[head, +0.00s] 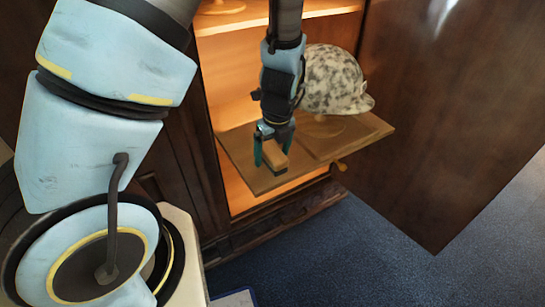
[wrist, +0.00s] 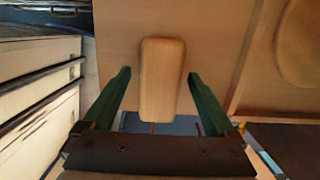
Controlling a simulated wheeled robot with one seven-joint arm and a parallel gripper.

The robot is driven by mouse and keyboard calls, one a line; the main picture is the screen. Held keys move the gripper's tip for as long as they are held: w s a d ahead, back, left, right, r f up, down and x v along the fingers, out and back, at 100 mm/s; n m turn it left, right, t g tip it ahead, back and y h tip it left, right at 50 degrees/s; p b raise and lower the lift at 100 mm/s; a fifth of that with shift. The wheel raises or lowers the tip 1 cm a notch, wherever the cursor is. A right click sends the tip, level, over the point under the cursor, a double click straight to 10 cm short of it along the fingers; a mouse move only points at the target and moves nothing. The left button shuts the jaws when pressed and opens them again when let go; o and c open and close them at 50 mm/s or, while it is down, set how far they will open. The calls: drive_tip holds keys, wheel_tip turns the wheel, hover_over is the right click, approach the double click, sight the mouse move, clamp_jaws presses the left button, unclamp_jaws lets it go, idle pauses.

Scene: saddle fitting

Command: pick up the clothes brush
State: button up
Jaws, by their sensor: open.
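The clothes brush (head: 274,157) has a plain wooden back with dark bristles below. It is at the front left part of a wooden pull-out shelf (head: 238,150). In the wrist view the brush (wrist: 162,78) is a pale rounded block, long side running up the picture. My gripper (head: 273,146) is open and points down over the brush. In the wrist view its green fingers (wrist: 158,74) stand one on each side of the brush, with a gap on both sides. Whether the fingertips are level with the brush or above it, I cannot tell.
A speckled helmet (head: 336,80) sits on a wooden stand at the right of the shelf, close to my wrist. An open dark cabinet door (head: 445,110) stands at the right. Blue carpet (head: 390,250) lies below. Pale drawers (wrist: 38,90) show at left in the wrist view.

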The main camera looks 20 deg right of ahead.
clamp_jaws()
idle(0.7)
